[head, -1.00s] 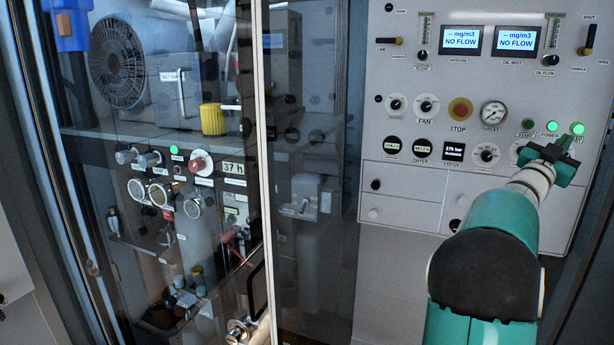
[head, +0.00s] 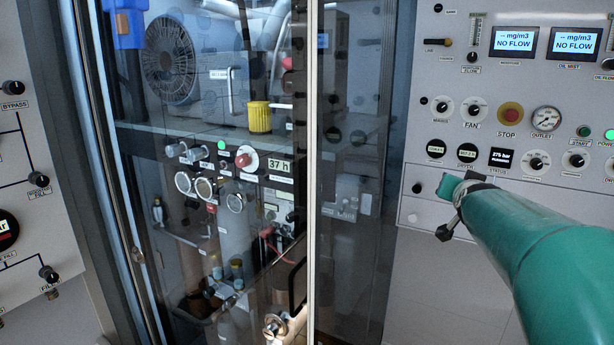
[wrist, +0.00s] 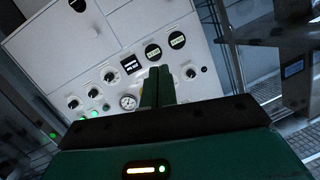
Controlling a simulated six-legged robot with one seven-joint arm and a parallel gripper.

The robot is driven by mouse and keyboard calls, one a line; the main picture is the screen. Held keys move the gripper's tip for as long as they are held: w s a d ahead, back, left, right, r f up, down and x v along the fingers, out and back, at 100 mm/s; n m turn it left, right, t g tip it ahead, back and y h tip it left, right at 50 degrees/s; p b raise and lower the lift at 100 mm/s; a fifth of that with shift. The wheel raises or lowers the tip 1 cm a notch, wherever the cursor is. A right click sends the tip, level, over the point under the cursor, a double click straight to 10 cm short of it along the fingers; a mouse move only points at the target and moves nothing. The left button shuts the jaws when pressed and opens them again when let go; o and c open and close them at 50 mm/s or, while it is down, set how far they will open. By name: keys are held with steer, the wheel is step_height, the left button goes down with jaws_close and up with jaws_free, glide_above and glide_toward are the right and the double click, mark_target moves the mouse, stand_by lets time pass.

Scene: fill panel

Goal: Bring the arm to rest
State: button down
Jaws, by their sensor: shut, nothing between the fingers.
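My gripper (head: 452,205) is at the end of my teal arm at the right of the head view, in front of the lower part of the grey control panel (head: 425,100). In the wrist view my gripper's two green fingers (wrist: 158,86) lie together with nothing between them. Behind them the panel shows tilted, with its outlet gauge (wrist: 128,102) and several knobs. I cannot tell how far the fingers are from the panel, but they appear apart from it.
A glass-doored cabinet (head: 313,150) with pipes, gauges and a yellow cap (head: 259,117) stands at the centre left. Another panel with black knobs (head: 39,180) is at the far left. The panel's red stop button (head: 510,114) and both NO FLOW displays (head: 577,43) are at the right.

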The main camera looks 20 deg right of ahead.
steer(key=s+a+f+n+g+y, duration=0.1)
steer(key=s+a+f+n+y, duration=0.25)
steer(key=a, duration=0.75)
steer(key=s+a+f+n+g+y, duration=0.1)
steer(key=s+a+f+n+y, duration=0.25)
steer(key=a, duration=0.75)
steer(key=s+a+f+n+g, duration=0.1)
steer(key=s+a+f+g, duration=0.1)
steer(key=s+a+f, duration=0.3)
steer(key=s+a+f+n+g+y, duration=0.1)
steer(key=s+a+f+g, duration=0.2)
steer(key=s+a+f, duration=0.3)
steer(key=s+a, duration=0.1)
steer(key=s, duration=0.3)
steer(key=shift+s+f+n+y, duration=0.15)
steer(key=shift+f+n+y, duration=0.1)
steer(key=shift+n+y, duration=0.05)
steer(key=shift+d, duration=0.2)
